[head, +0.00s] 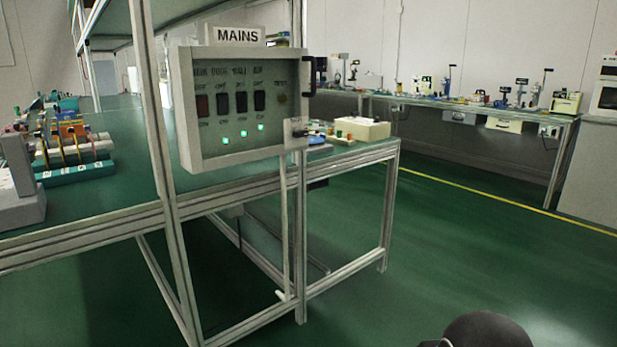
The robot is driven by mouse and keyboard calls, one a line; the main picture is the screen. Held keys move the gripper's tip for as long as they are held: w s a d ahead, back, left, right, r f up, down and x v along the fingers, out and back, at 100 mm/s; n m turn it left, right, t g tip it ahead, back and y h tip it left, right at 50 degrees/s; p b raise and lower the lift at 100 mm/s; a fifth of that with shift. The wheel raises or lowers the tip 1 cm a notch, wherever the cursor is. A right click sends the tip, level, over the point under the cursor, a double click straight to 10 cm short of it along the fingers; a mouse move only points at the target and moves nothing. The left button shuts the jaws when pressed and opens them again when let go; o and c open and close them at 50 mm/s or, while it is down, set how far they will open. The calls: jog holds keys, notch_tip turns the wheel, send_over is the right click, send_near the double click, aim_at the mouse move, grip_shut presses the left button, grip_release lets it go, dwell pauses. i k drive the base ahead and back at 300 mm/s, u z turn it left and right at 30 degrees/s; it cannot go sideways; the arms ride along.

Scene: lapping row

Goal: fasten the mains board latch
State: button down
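The mains board (185,120) is a grey box with a see-through front, mounted on the bench's upright frame under a MAINS sign (237,35). Behind the front are a dark red switch, several black switches and three lit green lamps. A black handle (309,77) stands at its right edge. A small pale plate (297,132) with a dark mark sits at its lower right corner. I cannot tell whether this is the latch, or whether the latch is fastened. The front looks closed or nearly so. My gripper is not in view.
The board hangs at the end of a green-topped bench (125,190) with metal legs. A cream box (361,129) and small parts lie on the bench to its right. A far bench (470,103) holds several tools. Green floor (450,250) in front and right is clear.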

aim_at(298, 133)
jog(key=z, duration=0.55)
jog(key=k, duration=1.3)
jog(key=z, duration=0.65)
jog(key=i, duration=0.95)
jog(key=u, duration=0.7)
jog(key=i, duration=0.9)
jog(key=u, duration=0.7)
